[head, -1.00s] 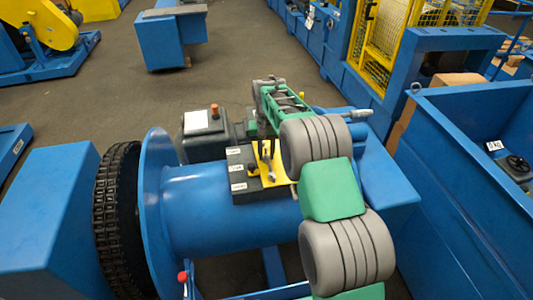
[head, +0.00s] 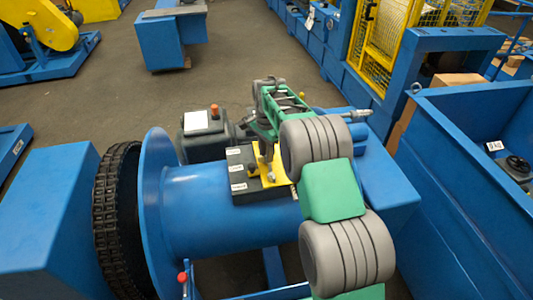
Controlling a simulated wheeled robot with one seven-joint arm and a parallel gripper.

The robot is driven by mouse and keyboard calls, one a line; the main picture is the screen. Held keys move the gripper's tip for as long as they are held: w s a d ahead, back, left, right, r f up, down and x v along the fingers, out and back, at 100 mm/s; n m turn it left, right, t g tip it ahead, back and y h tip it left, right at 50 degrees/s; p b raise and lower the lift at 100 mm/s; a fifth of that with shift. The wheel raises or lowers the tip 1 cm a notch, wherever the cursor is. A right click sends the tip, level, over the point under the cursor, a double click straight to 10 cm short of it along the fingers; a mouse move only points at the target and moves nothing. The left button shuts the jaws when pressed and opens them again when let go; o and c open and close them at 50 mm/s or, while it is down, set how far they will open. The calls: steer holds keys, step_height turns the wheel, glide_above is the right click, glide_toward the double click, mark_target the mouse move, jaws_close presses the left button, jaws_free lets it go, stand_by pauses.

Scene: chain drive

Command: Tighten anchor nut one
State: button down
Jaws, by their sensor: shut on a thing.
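My gripper (head: 266,154) points down over a yellow plate (head: 277,171) on a dark block (head: 245,183). It is shut on a small grey metal piece that is mostly hidden between the fingers. The block sits on top of a large blue drum (head: 205,213) and carries several white labels along its left side, too small to read. Anchor nut one cannot be told apart at this size. Whether the grey piece touches a nut or the plate cannot be told.
A black chain (head: 117,220) wraps the wheel beside the drum's blue flange (head: 155,208). A grey box with an orange button (head: 202,127) stands behind the drum. A blue bin (head: 462,165) is at right. Grey floor lies open behind.

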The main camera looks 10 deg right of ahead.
steer(key=m, duration=0.5)
steer(key=shift+w+r+m, duration=0.15)
steer(key=shift+r+m, duration=0.15)
steer(key=shift+r, duration=0.05)
stand_by(0.4)
steer(key=c, duration=1.6)
jaws_free()
steer(key=shift+o, duration=0.4)
steer(key=shift+f, duration=0.1)
step_height(320, 180, up, 8)
steer(key=shift+f+b, duration=0.1)
steer(key=shift+b, duration=0.3)
